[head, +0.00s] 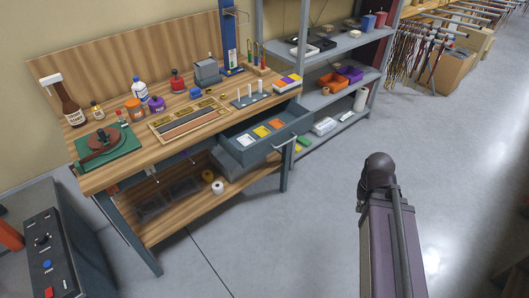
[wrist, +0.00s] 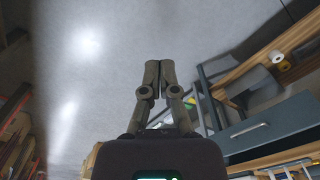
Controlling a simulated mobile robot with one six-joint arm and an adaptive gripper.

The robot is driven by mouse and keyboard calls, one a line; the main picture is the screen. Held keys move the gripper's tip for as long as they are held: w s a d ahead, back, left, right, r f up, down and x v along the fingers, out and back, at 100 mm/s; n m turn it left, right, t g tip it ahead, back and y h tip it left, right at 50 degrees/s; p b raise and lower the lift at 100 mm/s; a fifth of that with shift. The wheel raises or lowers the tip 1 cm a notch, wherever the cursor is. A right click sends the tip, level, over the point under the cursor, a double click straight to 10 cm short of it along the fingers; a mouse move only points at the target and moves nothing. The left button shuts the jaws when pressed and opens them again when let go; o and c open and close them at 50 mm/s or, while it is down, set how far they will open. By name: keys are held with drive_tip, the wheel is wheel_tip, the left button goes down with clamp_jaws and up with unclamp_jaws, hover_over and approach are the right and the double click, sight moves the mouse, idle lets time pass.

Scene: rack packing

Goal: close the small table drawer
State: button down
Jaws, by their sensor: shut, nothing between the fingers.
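The small table drawer (head: 244,148) is a grey-blue drawer under the right end of the wooden workbench (head: 148,180). It is pulled out, and yellow, orange and white items lie inside it. Its metal bar handle (head: 286,153) is on the front. In the wrist view the drawer front (wrist: 275,125) with its handle (wrist: 249,130) shows at the lower right. My gripper (wrist: 160,64) is shut and empty in the wrist view, to the left of the drawer and apart from it. In the head view my arm stands to the right of the drawer, and the fingers cannot be made out there.
Bottles, a green-based device (head: 107,146) and trays crowd the bench top. A grey metal shelf (head: 345,54) with bins stands right behind the drawer. A grey control box (head: 62,255) is at the lower left. The floor between the drawer and my arm is clear.

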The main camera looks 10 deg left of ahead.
drive_tip(key=shift+w+a, duration=0.1)
idle(0.3)
drive_tip(key=w+a+f+m+t+y+b, duration=0.2)
drive_tip(key=w+a+b, duration=0.4)
drive_tip(key=a+b, duration=0.3)
drive_tip(key=w+a+f+m+t+y+b, duration=0.3)
drive_tip(key=w+a+f+t+y+b, duration=0.2)
drive_tip(key=a+b, duration=0.4)
drive_tip(key=w+a+f+m+t+y+b, duration=0.2)
drive_tip(key=w+a+f+y+b, duration=0.3)
drive_tip(key=b, duration=0.8)
drive_tip(key=w+a+t+y, duration=0.1)
drive_tip(key=w+a+y, duration=0.1)
drive_tip(key=a, duration=0.2)
drive_tip(key=shift+a+f+t, duration=0.35)
drive_tip(key=shift+f+t, duration=0.05)
drive_tip(key=shift+w+m, duration=0.1)
drive_tip(key=shift+m, duration=0.2)
